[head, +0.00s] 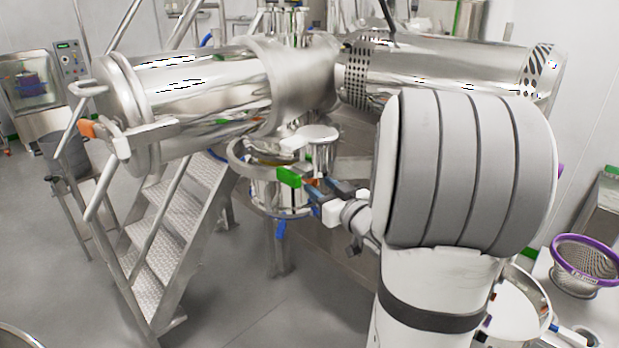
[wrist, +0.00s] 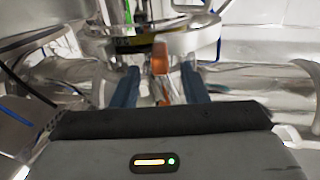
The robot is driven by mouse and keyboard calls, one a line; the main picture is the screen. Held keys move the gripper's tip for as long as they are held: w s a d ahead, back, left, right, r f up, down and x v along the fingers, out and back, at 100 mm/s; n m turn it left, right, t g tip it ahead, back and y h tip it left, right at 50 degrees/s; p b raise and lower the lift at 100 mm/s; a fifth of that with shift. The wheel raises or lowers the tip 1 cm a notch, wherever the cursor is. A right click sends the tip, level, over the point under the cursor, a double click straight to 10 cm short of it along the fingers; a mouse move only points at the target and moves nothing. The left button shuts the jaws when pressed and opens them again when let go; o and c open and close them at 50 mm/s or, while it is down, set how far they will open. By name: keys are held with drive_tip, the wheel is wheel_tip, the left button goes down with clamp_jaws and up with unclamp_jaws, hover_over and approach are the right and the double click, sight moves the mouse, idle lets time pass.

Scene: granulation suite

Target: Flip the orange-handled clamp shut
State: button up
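The orange-handled clamp sits on the flanged rim of the steel vessel in the middle of the head view, where only a little of its orange handle (head: 312,182) shows by my gripper. In the wrist view the orange handle (wrist: 160,58) stands upright between the two dark blue fingers, with a gap on each side. My gripper (wrist: 159,82) is open around the handle and not visibly touching it. It also shows in the head view (head: 320,189), partly hidden behind my arm. The clamp's lower part is hard to make out.
A green handle (head: 289,177) is close left of my gripper, and a blue handle (head: 280,228) hangs below the vessel. Another orange piece (head: 88,128) is on the left cylinder's end. Metal stairs (head: 165,240) stand at left. A purple-rimmed basket (head: 585,262) is at right.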

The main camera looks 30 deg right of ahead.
sight(316, 183)
drive_tip(key=shift+w+a+p, duration=0.15)
drive_tip(key=shift+w, duration=0.8)
drive_tip(key=shift+w+a+p, duration=0.1)
drive_tip(key=shift+w+p, duration=0.05)
drive_tip(key=shift+w, duration=0.8)
clamp_jaws()
